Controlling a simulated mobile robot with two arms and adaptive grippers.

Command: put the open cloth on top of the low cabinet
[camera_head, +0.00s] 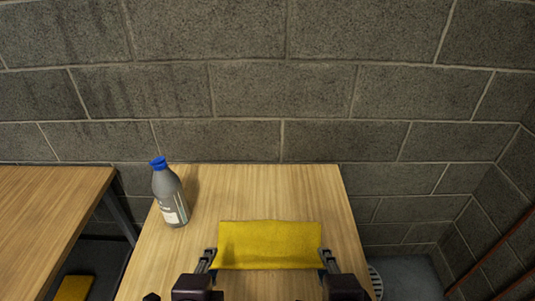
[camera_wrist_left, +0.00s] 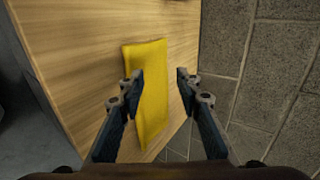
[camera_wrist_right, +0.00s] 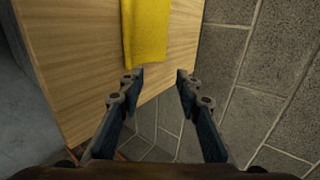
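A yellow cloth (camera_head: 268,245) lies spread flat on the pale wooden top of the low cabinet (camera_head: 300,190). It also shows in the left wrist view (camera_wrist_left: 152,95) and the right wrist view (camera_wrist_right: 147,30). My left gripper (camera_head: 211,258) is at the cloth's left edge in the head view. Its fingers are apart in the left wrist view (camera_wrist_left: 160,78). My right gripper (camera_head: 326,260) is at the cloth's right edge, and its fingers are apart in the right wrist view (camera_wrist_right: 160,78). No cloth shows clamped between either pair of fingertips.
A grey bottle with a blue cap (camera_head: 168,192) stands upright on the wooden top, left of the cloth. Another wooden table (camera_head: 45,215) stands at the left, with a yellow item (camera_head: 74,288) low beneath it. A grey block wall (camera_head: 280,90) rises behind.

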